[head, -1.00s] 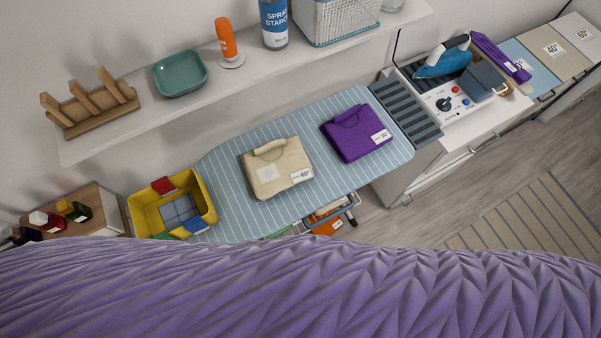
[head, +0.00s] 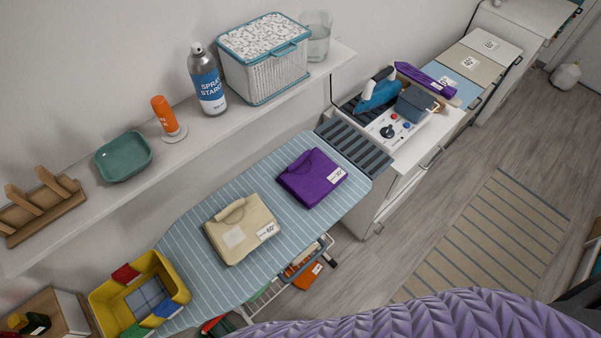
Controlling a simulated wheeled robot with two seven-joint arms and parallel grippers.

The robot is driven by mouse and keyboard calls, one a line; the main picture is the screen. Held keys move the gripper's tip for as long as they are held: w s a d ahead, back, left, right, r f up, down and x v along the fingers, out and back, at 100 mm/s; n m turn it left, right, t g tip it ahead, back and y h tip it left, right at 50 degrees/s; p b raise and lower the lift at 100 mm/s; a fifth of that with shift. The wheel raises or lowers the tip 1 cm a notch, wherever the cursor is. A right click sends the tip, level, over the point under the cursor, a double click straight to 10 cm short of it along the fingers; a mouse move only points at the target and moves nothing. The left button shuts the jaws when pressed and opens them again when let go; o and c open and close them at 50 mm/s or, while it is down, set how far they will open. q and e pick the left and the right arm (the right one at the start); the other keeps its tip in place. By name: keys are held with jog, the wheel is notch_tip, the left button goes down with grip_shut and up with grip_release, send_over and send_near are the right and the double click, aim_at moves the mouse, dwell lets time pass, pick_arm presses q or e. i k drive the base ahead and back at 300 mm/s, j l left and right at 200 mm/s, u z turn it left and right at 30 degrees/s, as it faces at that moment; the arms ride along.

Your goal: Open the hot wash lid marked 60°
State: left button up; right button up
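The lid with the 60° mark (head: 497,52) is the pale, farthest panel in a row of lids on the low cabinet at the upper right of the head view. It looks shut and flat. The beige 40° lid (head: 470,75) is beside it, on the nearer side. A light blue lid (head: 447,72) comes before that, partly covered by a folded purple item (head: 425,82). Small handles show along the front edge. Neither of my grippers is in view.
The ironing board (head: 190,250) holds a cream bundle (head: 240,230) and a purple bundle (head: 312,178). A blue iron (head: 378,92) stands beside a control panel. A wall shelf (head: 180,150) holds a spray can (head: 207,85) and basket (head: 262,70). Open floor with a striped rug (head: 480,240) lies right.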

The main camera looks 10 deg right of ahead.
aim_at(502, 53)
jog(key=l+z, duration=0.15)
jog(key=l, duration=0.3)
jog(key=i+l+z, duration=0.15)
jog(key=l, duration=0.25)
jog(key=i+l+z, duration=0.1)
jog(key=l, duration=0.3)
jog(key=i+l+z, duration=0.15)
jog(key=l, duration=0.25)
jog(key=i+l+z, duration=0.15)
jog(key=l, duration=0.25)
jog(key=i+l+z, duration=0.15)
jog(key=l, duration=0.25)
jog(key=i+l+z, duration=0.15)
jog(key=l, duration=0.2)
